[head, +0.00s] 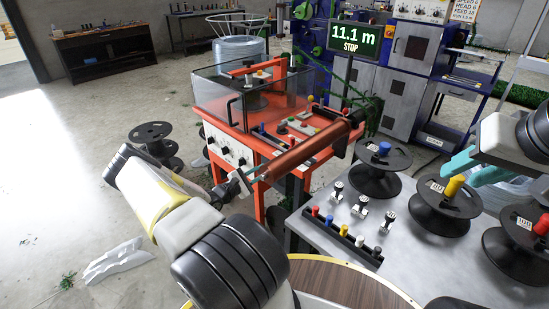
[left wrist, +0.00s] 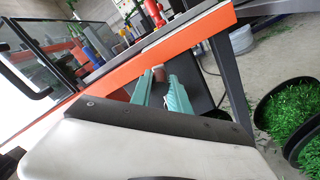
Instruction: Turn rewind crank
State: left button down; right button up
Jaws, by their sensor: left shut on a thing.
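My left gripper (left wrist: 166,88) shows its two teal fingers closed on a small reddish-brown grip (left wrist: 158,74) in the left wrist view, beside the orange frame. I take this grip to be the crank handle; the crank arm is not clear. In the head view my left arm reaches to the front of the orange machine (head: 247,133), and its wrist hides most of the fingers. My right gripper (head: 457,173) is open, beside the yellow-topped spool (head: 447,203), holding nothing that I can see.
A grey table (head: 335,215) carries black spools, several small fittings and a rack of coloured plugs (head: 340,240). The display (head: 355,40) reads 11.1 m, STOP. A spool stack (head: 152,140) and a crumpled white sheet (head: 115,260) are on the floor at left.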

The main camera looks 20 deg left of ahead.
pick_arm(q)
jog(key=s+d+f+m, duration=0.2)
jog(key=d+f+m, duration=0.3)
jog(key=f+m, duration=0.8)
jog(key=m, duration=0.4)
jog(key=shift+s+d, duration=0.15)
dwell(0.4)
dwell(0.5)
jog(key=c, duration=1.3)
grip_release()
